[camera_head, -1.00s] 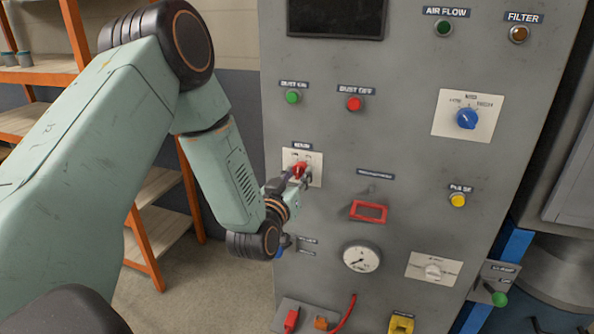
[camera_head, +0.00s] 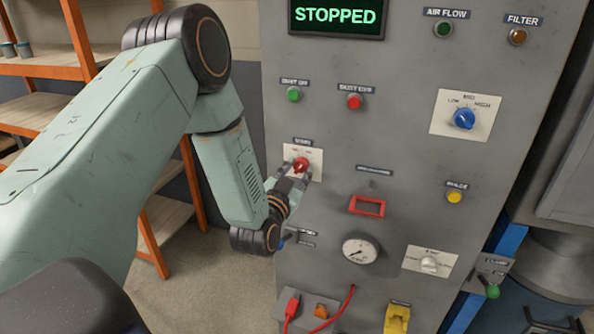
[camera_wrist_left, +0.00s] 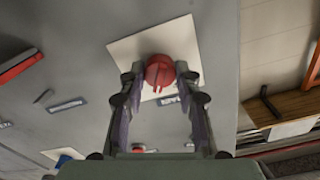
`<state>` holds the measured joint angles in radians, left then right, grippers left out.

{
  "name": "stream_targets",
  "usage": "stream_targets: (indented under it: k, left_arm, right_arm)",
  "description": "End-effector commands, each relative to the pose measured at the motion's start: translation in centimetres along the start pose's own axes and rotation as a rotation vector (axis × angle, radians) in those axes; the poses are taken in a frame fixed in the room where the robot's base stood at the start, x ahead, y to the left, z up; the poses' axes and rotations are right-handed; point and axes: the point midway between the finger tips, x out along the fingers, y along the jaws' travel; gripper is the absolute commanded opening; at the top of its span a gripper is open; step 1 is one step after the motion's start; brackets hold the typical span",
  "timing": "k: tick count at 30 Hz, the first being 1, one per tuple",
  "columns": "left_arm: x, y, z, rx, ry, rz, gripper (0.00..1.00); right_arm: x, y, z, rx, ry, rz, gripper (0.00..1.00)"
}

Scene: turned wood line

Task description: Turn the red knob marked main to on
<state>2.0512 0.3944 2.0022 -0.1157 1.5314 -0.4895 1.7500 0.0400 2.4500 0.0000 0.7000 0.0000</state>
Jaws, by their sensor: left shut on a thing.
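The red knob (camera_head: 301,164) sits on a white plate marked main on the left side of the grey panel. In the left wrist view the knob (camera_wrist_left: 159,71) shows at the top centre on its pale plate (camera_wrist_left: 176,42). My left gripper (camera_head: 298,172) is at the knob, with one finger on each side. It is shut on the knob. The dark screen (camera_head: 336,17) at the top of the panel reads STOPPED in green letters. My right gripper is in neither view.
A green button (camera_head: 293,94) and a red button (camera_head: 354,101) are above the knob. A red frame (camera_head: 367,206), a gauge (camera_head: 360,251) and a blue selector knob (camera_head: 463,118) are to its right. An orange shelf rack (camera_head: 150,232) stands left, behind my arm.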

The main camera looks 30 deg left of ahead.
Motion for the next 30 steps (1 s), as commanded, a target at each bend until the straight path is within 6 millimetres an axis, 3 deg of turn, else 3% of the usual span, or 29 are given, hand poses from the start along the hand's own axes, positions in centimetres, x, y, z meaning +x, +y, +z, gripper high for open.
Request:
stream_targets:
  k: [8, 9, 16, 26, 30]
  left_arm:
    - [0.1, -0.1, -0.3, 0.002, 0.009, -0.003, 0.01]
    - [0.1, -0.1, -0.3, 0.002, 0.009, -0.003, 0.34]
    - [0.1, -0.1, -0.1, 0.001, 0.005, -0.002, 0.54]
    - [-0.1, 0.0, 0.0, 0.0, 0.002, -0.001, 0.56]
    - [-1.2, 0.0, 0.1, 0.0, 0.0, 0.0, 0.56]
  right_arm:
    - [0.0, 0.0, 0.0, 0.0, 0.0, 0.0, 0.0]
    - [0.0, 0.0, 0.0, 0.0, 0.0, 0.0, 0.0]
    - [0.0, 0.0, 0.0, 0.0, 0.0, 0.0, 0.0]
    - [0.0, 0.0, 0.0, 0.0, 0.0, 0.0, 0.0]
    - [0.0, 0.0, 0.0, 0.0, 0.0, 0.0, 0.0]
